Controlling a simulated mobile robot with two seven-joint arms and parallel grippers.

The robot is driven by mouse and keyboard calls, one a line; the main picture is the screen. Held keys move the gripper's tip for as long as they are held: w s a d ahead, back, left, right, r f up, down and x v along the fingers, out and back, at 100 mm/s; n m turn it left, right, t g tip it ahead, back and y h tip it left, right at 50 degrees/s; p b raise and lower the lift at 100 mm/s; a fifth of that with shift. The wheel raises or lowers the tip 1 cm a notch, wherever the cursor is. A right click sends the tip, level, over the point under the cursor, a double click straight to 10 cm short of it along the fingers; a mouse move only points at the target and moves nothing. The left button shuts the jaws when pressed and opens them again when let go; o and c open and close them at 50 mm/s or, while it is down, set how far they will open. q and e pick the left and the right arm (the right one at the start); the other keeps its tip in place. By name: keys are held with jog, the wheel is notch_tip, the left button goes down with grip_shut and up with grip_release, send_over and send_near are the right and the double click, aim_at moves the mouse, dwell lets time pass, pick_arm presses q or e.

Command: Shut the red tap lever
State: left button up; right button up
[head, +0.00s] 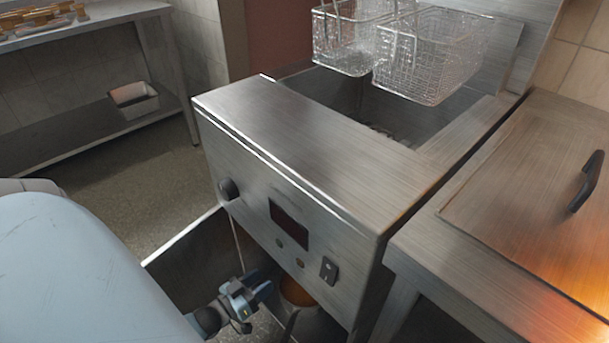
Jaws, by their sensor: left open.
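The stainless steel fryer (290,150) stands in the middle of the head view. Its cabinet door (185,258) is open below the front panel. My left gripper (259,294) is open, low in front of the cabinet opening, beneath the control panel. An orange-brown rounded object (297,291) shows just right of the gripper, partly hidden under the panel. I cannot make out a red tap lever; the inside of the cabinet is dark and mostly covered by the fryer front and my gripper. My right gripper is not in view.
The front panel carries a black knob (229,189), a dark display (289,224) and a rocker switch (328,270). Two wire baskets (432,55) hang above the fryer. A lidded steel unit (535,190) adjoins on the right. Open floor (165,190) lies to the left.

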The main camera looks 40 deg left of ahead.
pick_arm(q)
jog(key=w+b, duration=0.1)
jog(key=w, duration=0.3)
jog(key=w+b, duration=0.2)
jog(key=w, duration=0.2)
jog(key=w+d+b, duration=0.1)
jog(key=w, duration=0.3)
jog(key=shift+w, duration=0.35)
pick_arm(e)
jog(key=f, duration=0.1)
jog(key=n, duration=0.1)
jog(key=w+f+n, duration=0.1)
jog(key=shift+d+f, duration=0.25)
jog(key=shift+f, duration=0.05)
pick_arm(q)
grip_shut()
